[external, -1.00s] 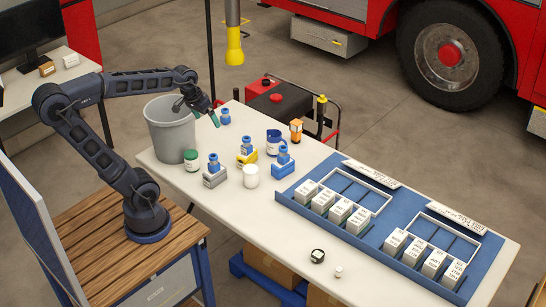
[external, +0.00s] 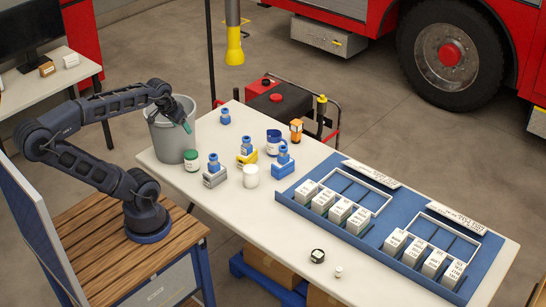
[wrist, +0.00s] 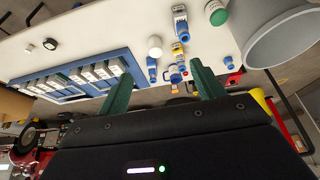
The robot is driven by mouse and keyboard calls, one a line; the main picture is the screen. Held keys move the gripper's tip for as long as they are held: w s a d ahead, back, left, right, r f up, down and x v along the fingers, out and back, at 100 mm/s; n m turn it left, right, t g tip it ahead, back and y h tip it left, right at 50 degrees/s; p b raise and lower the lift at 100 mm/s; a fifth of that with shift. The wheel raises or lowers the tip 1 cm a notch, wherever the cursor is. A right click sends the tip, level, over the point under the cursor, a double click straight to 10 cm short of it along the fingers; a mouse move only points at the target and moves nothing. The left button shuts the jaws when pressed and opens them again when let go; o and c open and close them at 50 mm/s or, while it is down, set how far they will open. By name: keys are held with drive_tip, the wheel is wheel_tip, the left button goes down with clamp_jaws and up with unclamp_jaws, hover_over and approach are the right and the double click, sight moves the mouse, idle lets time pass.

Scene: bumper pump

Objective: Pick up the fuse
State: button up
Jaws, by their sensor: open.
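I cannot tell for certain which object is the fuse. Candidates on the white table are a small orange block with a dark top (external: 296,130) and blue fittings: one on a grey base (external: 214,172), one on a yellow base (external: 246,152), one on a blue base (external: 283,161) and a small one alone (external: 225,117). My gripper (external: 187,127) is in the air over the grey bin's right rim, left of all these and touching none. In the wrist view its two green fingers (wrist: 163,88) are spread apart and empty, with the fittings in the distance beyond.
The grey bin (external: 168,145) stands by the table's left end. A blue tray (external: 365,246) with white boxes fills the right.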

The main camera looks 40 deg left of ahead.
drive_tip(key=c, duration=0.3)
